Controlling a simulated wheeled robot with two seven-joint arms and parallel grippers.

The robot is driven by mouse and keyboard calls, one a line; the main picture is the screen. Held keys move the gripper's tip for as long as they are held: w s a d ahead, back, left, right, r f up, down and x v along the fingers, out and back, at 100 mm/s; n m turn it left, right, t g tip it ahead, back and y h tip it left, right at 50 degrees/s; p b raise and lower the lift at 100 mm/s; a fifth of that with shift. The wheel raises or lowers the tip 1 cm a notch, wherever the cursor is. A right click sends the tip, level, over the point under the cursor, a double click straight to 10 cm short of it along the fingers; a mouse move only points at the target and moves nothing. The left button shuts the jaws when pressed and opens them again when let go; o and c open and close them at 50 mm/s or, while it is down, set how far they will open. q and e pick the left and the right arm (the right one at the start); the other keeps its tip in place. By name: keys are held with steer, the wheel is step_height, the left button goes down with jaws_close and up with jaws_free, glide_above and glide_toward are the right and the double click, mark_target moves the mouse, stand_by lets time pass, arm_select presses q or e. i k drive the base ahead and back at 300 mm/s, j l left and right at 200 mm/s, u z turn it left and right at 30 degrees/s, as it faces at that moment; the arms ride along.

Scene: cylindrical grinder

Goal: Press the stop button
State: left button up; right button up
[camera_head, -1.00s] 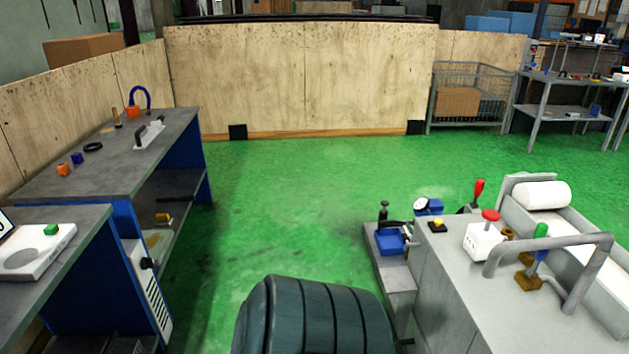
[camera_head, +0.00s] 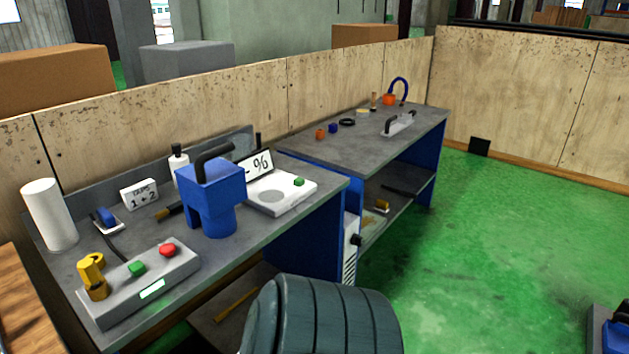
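A red round button (camera_head: 168,249) sits on the right end of a grey control box (camera_head: 139,285) on the near bench. A green button (camera_head: 137,268) is left of it on the same box, and a yellow knob-like part (camera_head: 92,276) stands at the box's left end. A small lit green display shows on the box's front. No label marking a stop button is readable. Neither of my grippers is in view.
A blue device with a black handle (camera_head: 212,195) stands just behind and right of the control box. A white scale-like unit (camera_head: 280,192), a white cylinder (camera_head: 49,214) and a sign (camera_head: 139,194) share the bench.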

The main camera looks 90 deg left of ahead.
mark_target(167, 250)
steer(key=u, duration=3.9)
